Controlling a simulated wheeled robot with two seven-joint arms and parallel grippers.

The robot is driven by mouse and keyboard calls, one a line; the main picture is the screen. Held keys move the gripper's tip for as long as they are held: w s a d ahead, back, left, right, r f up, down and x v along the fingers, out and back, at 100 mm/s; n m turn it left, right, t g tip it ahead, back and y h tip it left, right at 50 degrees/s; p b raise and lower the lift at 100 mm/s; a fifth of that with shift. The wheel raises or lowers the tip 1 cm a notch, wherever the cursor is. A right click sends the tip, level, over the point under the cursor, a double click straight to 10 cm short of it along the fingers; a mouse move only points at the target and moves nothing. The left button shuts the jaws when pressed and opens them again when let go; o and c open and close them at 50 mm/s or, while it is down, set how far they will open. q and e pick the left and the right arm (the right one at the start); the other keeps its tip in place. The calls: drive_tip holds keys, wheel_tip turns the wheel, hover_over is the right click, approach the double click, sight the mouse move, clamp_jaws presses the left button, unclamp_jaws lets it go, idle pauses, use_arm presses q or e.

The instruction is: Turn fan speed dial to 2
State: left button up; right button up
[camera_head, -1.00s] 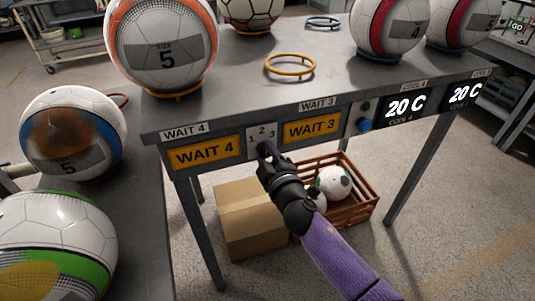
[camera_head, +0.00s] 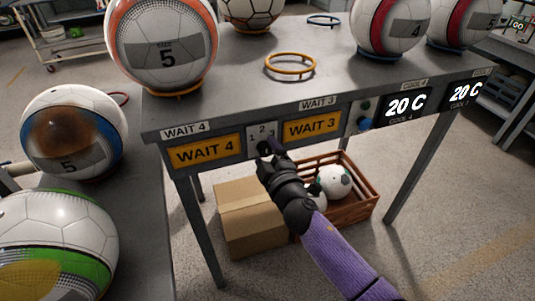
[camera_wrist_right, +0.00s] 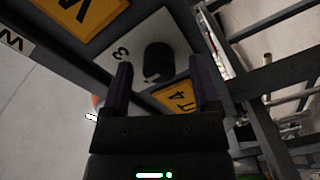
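The fan speed dial is a black knob (camera_wrist_right: 158,62) on a light plate (camera_head: 262,131) marked 1, 2 and 3, set in the table's front edge between two yellow WAIT signs. In the head view my right gripper (camera_head: 270,148) is just in front of the plate and largely hides the knob. In the right wrist view the gripper's two dark fingers (camera_wrist_right: 165,75) are spread wide, with the knob in the gap, a little beyond the tips. They do not appear to touch it. I cannot tell which number the knob points at. My left gripper is not in view.
The grey table (camera_head: 345,75) carries several balls and rings. A cardboard box (camera_head: 248,215) and a brown crate (camera_head: 350,208) with balls stand below my right forearm. A blue-green control (camera_head: 364,117) and black 20 C displays (camera_head: 406,105) are to the right.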

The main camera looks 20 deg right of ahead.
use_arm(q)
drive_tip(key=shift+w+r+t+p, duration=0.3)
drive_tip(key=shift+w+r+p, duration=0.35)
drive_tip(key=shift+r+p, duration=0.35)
use_arm(e)
drive_tip(key=s, duration=1)
drive_tip(key=shift+d, duration=0.25)
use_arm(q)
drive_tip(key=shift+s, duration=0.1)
use_arm(e)
drive_tip(key=shift+r, duration=0.1)
